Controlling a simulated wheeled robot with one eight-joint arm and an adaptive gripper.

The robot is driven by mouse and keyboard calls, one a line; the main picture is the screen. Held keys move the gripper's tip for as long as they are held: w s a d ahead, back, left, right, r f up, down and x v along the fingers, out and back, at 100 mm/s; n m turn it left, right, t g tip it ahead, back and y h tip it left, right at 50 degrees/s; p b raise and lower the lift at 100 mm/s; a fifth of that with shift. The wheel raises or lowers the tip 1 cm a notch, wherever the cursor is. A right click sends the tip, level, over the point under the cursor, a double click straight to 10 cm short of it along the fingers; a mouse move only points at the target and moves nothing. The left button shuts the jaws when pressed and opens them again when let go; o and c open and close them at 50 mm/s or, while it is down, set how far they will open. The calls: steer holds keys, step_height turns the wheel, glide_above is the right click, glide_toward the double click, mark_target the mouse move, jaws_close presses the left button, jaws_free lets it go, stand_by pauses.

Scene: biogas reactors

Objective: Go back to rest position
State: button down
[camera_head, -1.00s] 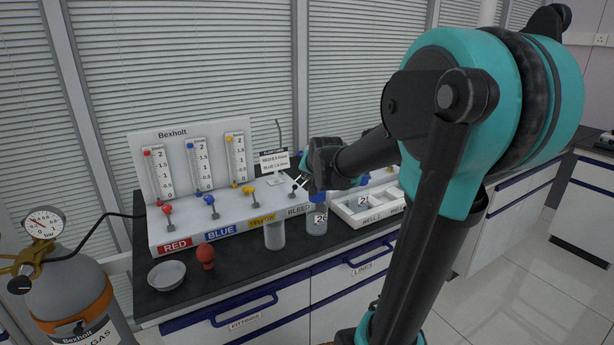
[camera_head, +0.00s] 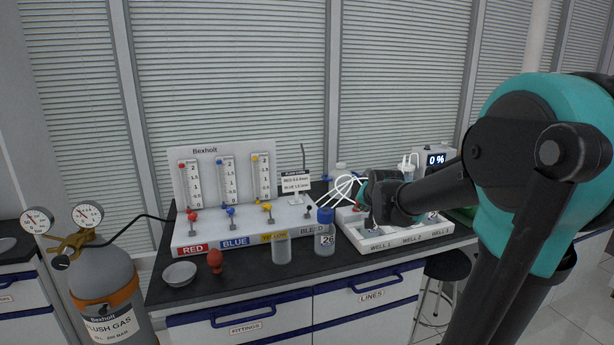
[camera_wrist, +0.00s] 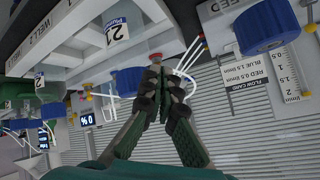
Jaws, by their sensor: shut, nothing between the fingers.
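My gripper (camera_head: 369,197) is over the left end of the white well tray (camera_head: 372,248) in the head view, with my arm reaching in from the right. In the wrist view my gripper's fingers (camera_wrist: 157,72) meet at their tips and hold nothing. A blue-capped bottle labelled 26 (camera_head: 325,238) stands upright on the bench, left of the tray and apart from my gripper. A bottle with a number label (camera_head: 371,226) in the tray is partly hidden by my gripper.
The flow panel (camera_head: 222,184) with red, blue and yellow valves stands left on the bench. A clear cup (camera_head: 281,249), a red bulb (camera_head: 215,261) and a grey dish (camera_head: 180,273) are along the front. White tubes (camera_head: 343,187) loop beside my gripper. A gas cylinder (camera_head: 103,285) stands left.

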steer(key=s+f+n+g, duration=0.2)
steer(key=s+f, duration=0.7)
steer(key=s, duration=0.5)
steer(key=s+f+n+g, duration=0.3)
steer(key=s+f, duration=0.7)
steer(key=s, duration=0.5)
steer(key=shift+d+g, duration=0.2)
steer(key=shift+g, duration=0.3)
steer(key=shift+f, duration=0.1)
